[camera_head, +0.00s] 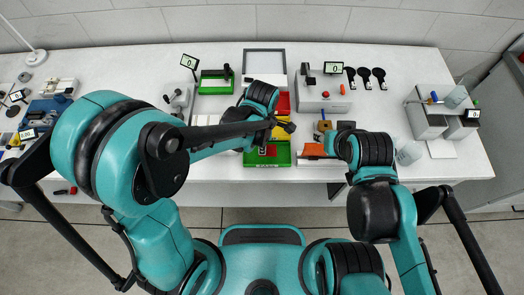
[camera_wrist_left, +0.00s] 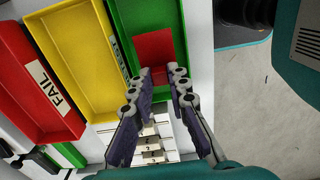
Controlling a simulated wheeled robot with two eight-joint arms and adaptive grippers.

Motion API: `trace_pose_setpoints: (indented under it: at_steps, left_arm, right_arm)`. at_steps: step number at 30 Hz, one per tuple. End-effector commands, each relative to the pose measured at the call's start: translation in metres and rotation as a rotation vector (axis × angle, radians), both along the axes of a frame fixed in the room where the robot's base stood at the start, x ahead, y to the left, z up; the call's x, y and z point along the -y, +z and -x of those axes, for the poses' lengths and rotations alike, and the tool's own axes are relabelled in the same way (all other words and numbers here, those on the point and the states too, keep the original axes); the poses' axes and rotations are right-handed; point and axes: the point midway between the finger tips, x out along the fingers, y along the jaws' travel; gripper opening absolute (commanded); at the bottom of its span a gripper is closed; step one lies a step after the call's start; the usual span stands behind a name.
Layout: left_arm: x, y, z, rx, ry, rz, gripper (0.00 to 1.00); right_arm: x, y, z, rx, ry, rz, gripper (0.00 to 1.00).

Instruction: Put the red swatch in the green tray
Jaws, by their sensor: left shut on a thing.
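The red swatch (camera_wrist_left: 154,50) is a flat red piece at my left gripper's fingertips. It shows against the floor of the green tray (camera_wrist_left: 126,31); I cannot tell whether it touches the tray. My left gripper (camera_wrist_left: 163,82) is shut on the swatch's near edge. In the head view, the green tray (camera_head: 282,160) lies at the table's front middle, with the swatch (camera_head: 270,149) over it and my left gripper (camera_head: 280,127) partly covering it.
A yellow tray (camera_wrist_left: 81,55) and a red tray (camera_wrist_left: 25,75) marked FAIL lie beside the green one. A grey box with a red button (camera_head: 322,95) stands behind right. An empty grey-framed tray (camera_head: 264,62) lies at the back. Bare table shows at right.

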Motion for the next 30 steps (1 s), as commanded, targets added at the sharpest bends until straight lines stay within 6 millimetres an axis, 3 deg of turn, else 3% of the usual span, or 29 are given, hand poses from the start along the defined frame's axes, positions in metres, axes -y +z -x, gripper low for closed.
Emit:
trace_pose_setpoints:
  at_steps: [4, 10, 21, 22, 24, 30]
  left_arm:
    - [-0.001, -0.010, -0.003, 0.000, -0.001, 0.000, 0.00]
    - [-0.001, -0.040, -0.002, 0.000, -0.001, 0.000, 0.00]
    - [-0.001, -0.044, -0.002, 0.000, -0.001, 0.000, 0.00]
    - [-0.001, -0.045, -0.002, 0.000, -0.001, 0.000, 0.19]
    - [-0.001, -0.044, -0.002, 0.000, -0.001, 0.000, 0.37]
    - [-0.001, -0.043, -0.002, 0.000, -0.001, 0.000, 0.37]
  right_arm:
    - [0.000, -0.004, 0.000, 0.000, 0.000, 0.000, 0.40]
    - [0.000, -0.017, 0.000, 0.000, 0.000, 0.000, 0.40]
    - [0.000, -0.019, 0.000, 0.000, 0.000, 0.000, 0.40]
    - [0.000, -0.020, 0.000, 0.000, 0.000, 0.000, 0.40]
    - [0.000, -0.019, 0.000, 0.000, 0.000, 0.000, 0.40]
    - [0.000, -0.018, 0.000, 0.000, 0.000, 0.000, 0.40]
